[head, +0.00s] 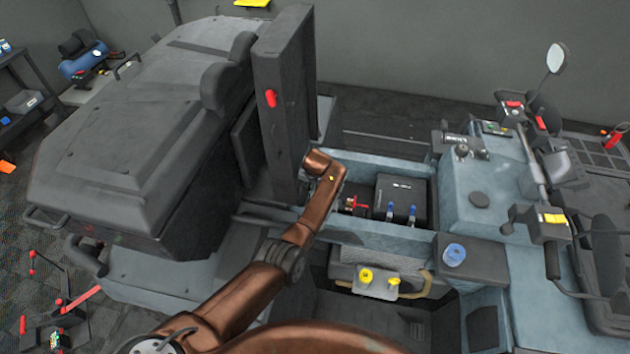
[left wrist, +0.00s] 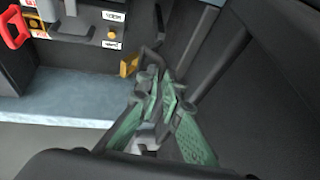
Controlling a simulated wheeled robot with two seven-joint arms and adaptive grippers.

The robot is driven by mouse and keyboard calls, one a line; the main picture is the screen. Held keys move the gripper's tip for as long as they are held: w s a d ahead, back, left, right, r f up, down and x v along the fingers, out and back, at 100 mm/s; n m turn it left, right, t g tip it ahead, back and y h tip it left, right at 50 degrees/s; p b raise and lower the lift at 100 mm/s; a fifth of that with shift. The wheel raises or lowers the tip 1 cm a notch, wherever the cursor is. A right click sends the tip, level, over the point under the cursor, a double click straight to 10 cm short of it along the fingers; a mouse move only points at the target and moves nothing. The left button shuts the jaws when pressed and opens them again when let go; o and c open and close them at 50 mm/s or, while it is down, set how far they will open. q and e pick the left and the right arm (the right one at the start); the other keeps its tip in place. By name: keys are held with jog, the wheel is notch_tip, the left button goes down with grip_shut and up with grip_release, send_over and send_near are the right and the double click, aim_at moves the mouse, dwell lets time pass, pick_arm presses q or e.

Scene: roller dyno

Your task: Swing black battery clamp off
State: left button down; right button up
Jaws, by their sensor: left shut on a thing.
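My left gripper (left wrist: 158,108) shows in the left wrist view, its green-padded fingers close together. It is shut on a dark, narrow piece (left wrist: 148,82) that appears to be the black battery clamp, mostly hidden by the fingers. A gold-coloured bracket (left wrist: 130,64) is just left of the fingertips. In the head view, my brown left arm reaches beside the black battery box (head: 402,197), and its fingers are hidden. A red clamp or terminal (head: 354,204) is at the box's left side. My right gripper is not in view.
A tall dark upright panel (head: 285,100) stands close to my left wrist. Blue-grey frame walls (head: 380,238) enclose the battery bay. Two blue-handled parts (head: 411,212) are in front of the battery. A red handle (left wrist: 15,28) shows in the wrist view.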

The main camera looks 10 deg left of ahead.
pick_arm(q)
jog(key=shift+a+f, duration=0.1)
jog(key=c, duration=2.1)
grip_release()
jog(key=v, duration=1.2)
